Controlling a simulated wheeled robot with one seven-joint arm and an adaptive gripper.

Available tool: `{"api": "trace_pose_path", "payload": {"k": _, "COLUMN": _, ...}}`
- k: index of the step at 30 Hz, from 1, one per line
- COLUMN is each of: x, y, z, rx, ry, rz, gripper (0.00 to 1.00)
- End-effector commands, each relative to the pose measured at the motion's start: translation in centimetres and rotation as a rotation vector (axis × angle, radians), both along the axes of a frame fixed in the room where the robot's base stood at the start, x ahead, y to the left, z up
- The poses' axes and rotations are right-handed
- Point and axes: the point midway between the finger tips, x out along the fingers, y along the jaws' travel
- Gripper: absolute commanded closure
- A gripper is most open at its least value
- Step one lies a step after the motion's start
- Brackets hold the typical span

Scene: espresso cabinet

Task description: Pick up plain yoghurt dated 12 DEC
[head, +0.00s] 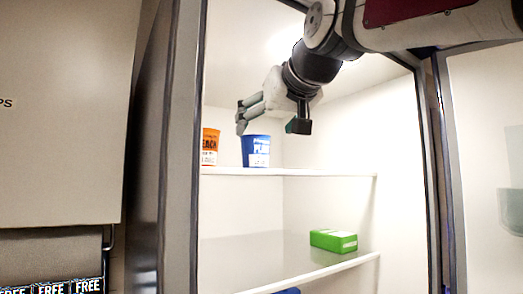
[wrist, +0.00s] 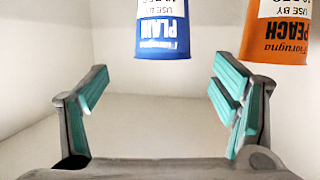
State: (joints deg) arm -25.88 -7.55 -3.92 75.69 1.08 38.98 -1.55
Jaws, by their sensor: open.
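A blue yoghurt pot marked PLAIN (head: 256,151) stands on the upper shelf in the head view. In the wrist view the blue pot (wrist: 163,30) appears upside down at the top centre, its label showing USE BY. The date is cut by the frame edge and I cannot read it surely. My gripper (head: 270,127) is open and empty, and appears just above the blue pot in the head view. In the wrist view my gripper (wrist: 161,88) has its two fingers spread wide, with the pot beyond the gap between them.
An orange PEACH pot (head: 210,147) stands left of the blue pot; it also shows in the wrist view (wrist: 276,38), beyond one finger. A green box (head: 333,240) lies on the lower shelf. The cabinet's frame (head: 183,150) and open door (head: 490,150) flank the shelves. The upper shelf's right is clear.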

Motion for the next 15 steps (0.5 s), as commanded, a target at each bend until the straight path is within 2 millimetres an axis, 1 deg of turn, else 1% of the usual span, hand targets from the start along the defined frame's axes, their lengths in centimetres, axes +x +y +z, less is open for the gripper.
{"api": "trace_pose_path", "payload": {"k": 1, "x": 0.5, "y": 0.2, "z": -0.2, "rx": -0.001, "ry": 0.002, "rz": 0.0, "gripper": 0.19}}
{"api": "trace_pose_path", "payload": {"k": 8, "x": 1.8, "y": 0.8, "z": -0.7, "rx": -0.002, "ry": 0.002, "rz": -0.001, "gripper": 0.19}}
{"api": "trace_pose_path", "payload": {"k": 15, "x": 4.6, "y": 2.3, "z": -1.6, "rx": -0.001, "ry": 0.002, "rz": -0.001, "gripper": 0.19}}
